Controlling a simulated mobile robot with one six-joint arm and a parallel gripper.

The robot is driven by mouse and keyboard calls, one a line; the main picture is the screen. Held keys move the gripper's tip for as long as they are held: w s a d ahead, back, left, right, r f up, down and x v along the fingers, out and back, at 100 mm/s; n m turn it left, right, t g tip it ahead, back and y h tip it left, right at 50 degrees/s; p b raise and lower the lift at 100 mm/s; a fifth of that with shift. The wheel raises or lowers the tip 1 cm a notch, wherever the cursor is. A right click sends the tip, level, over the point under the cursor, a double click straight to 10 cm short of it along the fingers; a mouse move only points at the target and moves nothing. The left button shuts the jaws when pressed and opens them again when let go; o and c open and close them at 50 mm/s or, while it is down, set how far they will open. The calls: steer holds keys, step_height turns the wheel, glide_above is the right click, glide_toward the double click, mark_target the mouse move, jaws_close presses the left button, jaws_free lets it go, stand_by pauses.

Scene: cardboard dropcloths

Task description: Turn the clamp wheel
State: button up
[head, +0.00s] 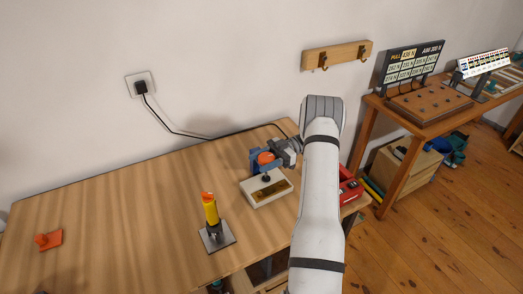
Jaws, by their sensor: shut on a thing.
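A blue clamp body (255,168) with a round orange wheel (265,158) stands near the back right of the wooden workbench. My gripper (280,152) reaches in from the right and is at the orange wheel, shut on it. The exact contact is small and partly hidden by the gripper itself. My white arm covers the bench's right part.
A pale box with a black knob (268,190) sits just in front of the clamp. An orange piece (48,240) lies far left. A red case (350,190) is right of my arm.

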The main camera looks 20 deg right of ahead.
mark_target(261, 159)
steer(key=shift+a+n+g+p, duration=0.1)
steer(key=shift+n+g+p, duration=0.3)
steer(key=shift+p, duration=0.8)
steer(key=o, duration=1)
steer(key=shift+c, duration=0.2)
steer(key=shift+r, duration=0.1)
step_height(261, 159, up, 10)
steer(key=p, duration=0.9)
steer(key=shift+s, duration=0.1)
